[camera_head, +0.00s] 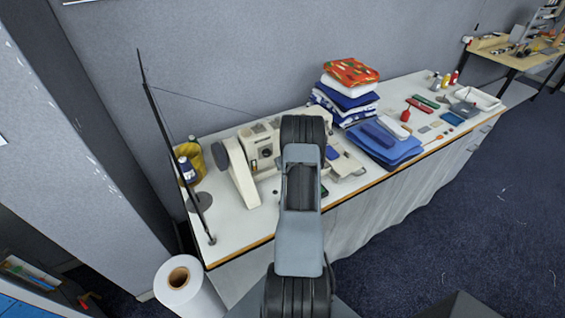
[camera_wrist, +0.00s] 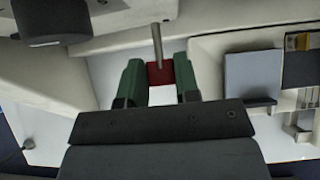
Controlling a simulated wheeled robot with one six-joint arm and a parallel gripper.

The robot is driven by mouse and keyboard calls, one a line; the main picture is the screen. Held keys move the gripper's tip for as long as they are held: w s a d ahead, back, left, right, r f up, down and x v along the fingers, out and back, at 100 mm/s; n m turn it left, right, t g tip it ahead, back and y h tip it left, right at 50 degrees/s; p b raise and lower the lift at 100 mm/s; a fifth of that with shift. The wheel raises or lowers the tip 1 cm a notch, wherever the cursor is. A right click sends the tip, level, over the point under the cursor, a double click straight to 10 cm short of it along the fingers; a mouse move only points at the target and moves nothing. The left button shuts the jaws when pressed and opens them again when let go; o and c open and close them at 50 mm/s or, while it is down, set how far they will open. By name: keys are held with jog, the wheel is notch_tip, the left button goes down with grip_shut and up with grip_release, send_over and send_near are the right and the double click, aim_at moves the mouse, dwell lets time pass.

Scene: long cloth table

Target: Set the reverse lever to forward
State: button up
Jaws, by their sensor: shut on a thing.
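The sewing machine (camera_head: 262,150) stands on the long table, partly hidden behind my arm in the head view. In the wrist view my gripper (camera_wrist: 160,75) has its two green fingers on either side of a small red block (camera_wrist: 160,73), shut on it. A thin grey rod (camera_wrist: 157,42) runs from the red block up toward the cream machine body (camera_wrist: 125,15). The red block on its rod looks like the reverse lever. Whether it points forward or back I cannot tell. The gripper's fingers are hidden by my arm in the head view.
A thin black thread stand (camera_head: 160,125) rises at the table's left end near a yellow container (camera_head: 190,160). Folded fabrics (camera_head: 345,95) and a blue cloth pile (camera_head: 383,148) lie right of the machine. Small tools and a white tray (camera_head: 478,98) lie farther right.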

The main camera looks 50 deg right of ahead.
dwell(0.4)
jog(key=o, duration=0.9)
jog(key=b+v, duration=0.1)
jog(key=v, duration=1.3)
